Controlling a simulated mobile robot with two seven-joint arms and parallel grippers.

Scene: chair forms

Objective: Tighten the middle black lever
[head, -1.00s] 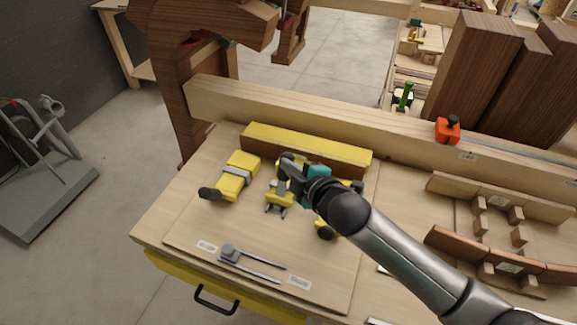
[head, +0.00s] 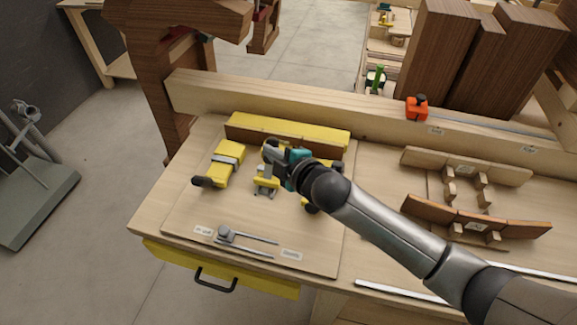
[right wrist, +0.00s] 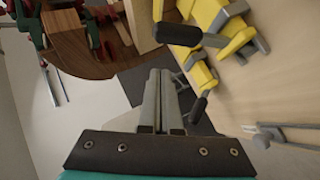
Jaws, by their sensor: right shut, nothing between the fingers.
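Several yellow clamps with black levers stand on the workbench board. The left clamp (head: 226,160) has its black lever (head: 203,181) pointing toward the board's left edge. The middle clamp (head: 266,181) is just below my right gripper (head: 272,152), which hides its upper part in the head view. The right clamp (head: 308,199) is mostly behind my right arm. In the right wrist view my gripper's fingers (right wrist: 160,75) are shut and empty. A large black lever (right wrist: 178,34), seemingly the middle one, lies just beyond the tips. A smaller lever (right wrist: 199,108) shows to their right. Contact cannot be told.
A yellow-edged wooden block (head: 290,135) lies behind the clamps. A long beam (head: 350,125) bounds the bench at the back. A grey caliper-like tool (head: 228,235) lies at the front. Curved wooden parts (head: 475,216) lie at the right.

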